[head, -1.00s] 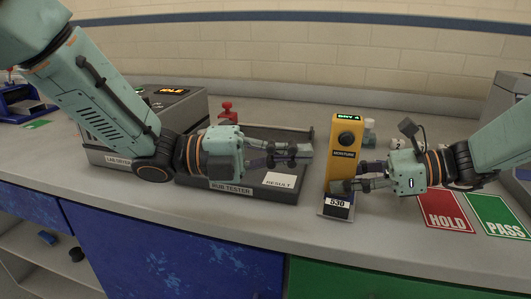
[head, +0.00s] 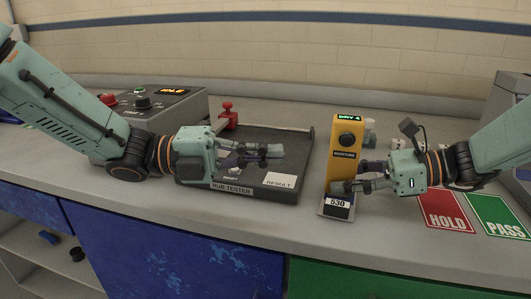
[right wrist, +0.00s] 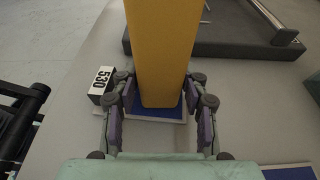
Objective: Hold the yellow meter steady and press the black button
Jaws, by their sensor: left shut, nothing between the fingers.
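The yellow meter (head: 343,165) stands upright at the counter's front, with a lit green display on top and the word MOISTURE on its face. The round black button (head: 347,139) is on its upper front and uncovered. My right gripper (head: 352,180) is shut on the meter's lower part; the right wrist view shows its fingers (right wrist: 159,100) on both sides of the yellow body (right wrist: 162,55), seemingly touching it. My left gripper (head: 278,153) is shut and empty over the rub tester, left of the meter and apart from it.
A 530 tag (head: 338,203) is at the meter's foot. HOLD (head: 446,209) and PASS (head: 499,217) cards lie right. A grey control box (head: 165,104) stands back left.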

